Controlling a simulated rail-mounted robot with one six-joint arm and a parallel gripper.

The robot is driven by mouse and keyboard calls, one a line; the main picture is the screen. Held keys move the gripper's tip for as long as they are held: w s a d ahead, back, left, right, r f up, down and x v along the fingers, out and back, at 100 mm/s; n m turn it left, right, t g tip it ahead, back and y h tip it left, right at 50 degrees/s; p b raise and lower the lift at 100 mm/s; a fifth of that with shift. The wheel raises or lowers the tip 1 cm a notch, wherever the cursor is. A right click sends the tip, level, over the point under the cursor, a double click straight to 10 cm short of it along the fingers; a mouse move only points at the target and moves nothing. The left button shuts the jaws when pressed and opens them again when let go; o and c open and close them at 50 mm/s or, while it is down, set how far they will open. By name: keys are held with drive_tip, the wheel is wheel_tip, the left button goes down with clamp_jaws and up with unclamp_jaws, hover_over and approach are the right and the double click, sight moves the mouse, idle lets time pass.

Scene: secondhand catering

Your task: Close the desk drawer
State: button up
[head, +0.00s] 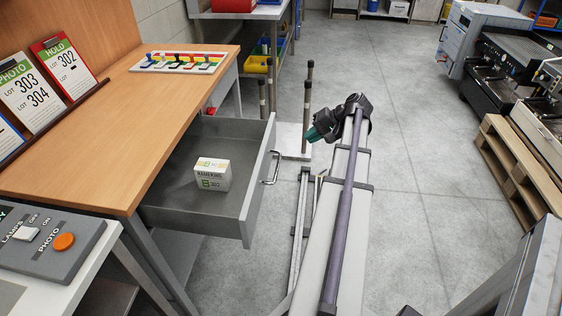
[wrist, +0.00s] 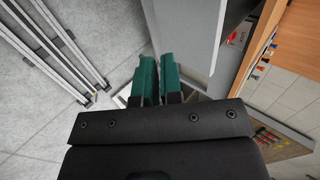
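The desk drawer (head: 249,202) is grey and stands pulled well out from under the wooden desk top (head: 125,120). Its front has a metal bar handle (head: 272,168). A small white box (head: 212,174) lies inside it. My gripper (head: 311,134) has teal fingers and is in front of the drawer, past the far end of its front, apart from the handle. In the wrist view, the teal fingers (wrist: 160,60) lie side by side, shut with nothing between them. A grey panel (wrist: 185,35), apparently the drawer front, shows close beside them.
A white base with upright posts (head: 307,110) stands just behind my gripper. A control panel (head: 48,248) is at the near left. A wooden pallet (head: 515,165) with machines is at the right. The floor (head: 410,180) between is clear.

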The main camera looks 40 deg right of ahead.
drive_tip(key=shift+r, duration=0.1)
clamp_jaws()
drive_tip(key=w+a+r+b+x, duration=0.1)
drive_tip(key=b+x, duration=0.5)
drive_tip(key=x, duration=0.7)
drive_tip(key=shift+w+r, duration=0.2)
drive_tip(key=shift+r, duration=0.35)
drive_tip(key=shift+w+a, duration=0.15)
